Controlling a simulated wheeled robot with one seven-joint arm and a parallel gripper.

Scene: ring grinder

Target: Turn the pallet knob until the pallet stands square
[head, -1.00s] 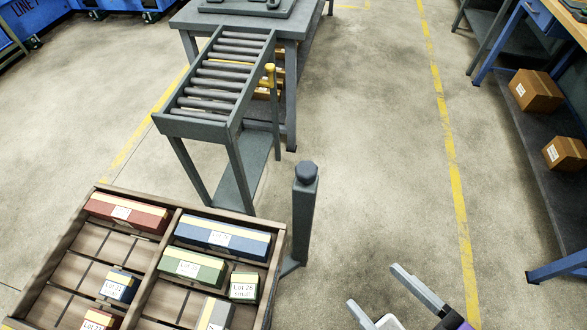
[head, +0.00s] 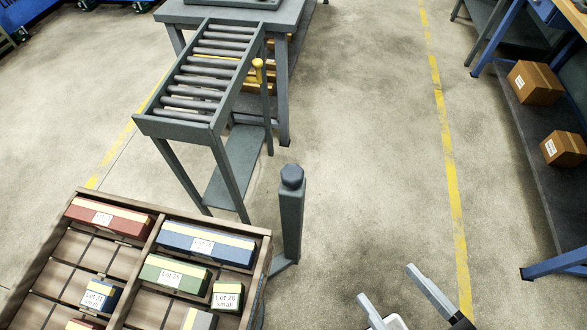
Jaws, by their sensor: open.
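The pallet (head: 264,262) is a wooden tray with raised sides and a divider, at the lower left of the head view. It stands at an angle to the roller conveyor (head: 203,82) beyond it. The pallet knob (head: 292,177) is a dark grey faceted cap on top of a grey post (head: 290,222), just right of the pallet. My gripper (head: 392,292) is at the bottom, right of and nearer than the knob. Its two fingers are apart with nothing between them. It does not touch the knob.
The pallet holds a red box (head: 108,219), a blue box (head: 207,245), a green box (head: 174,274) and several smaller lots. A workbench (head: 240,14) stands behind the conveyor. A shelf with cardboard boxes (head: 535,83) is at the right. The floor between is clear.

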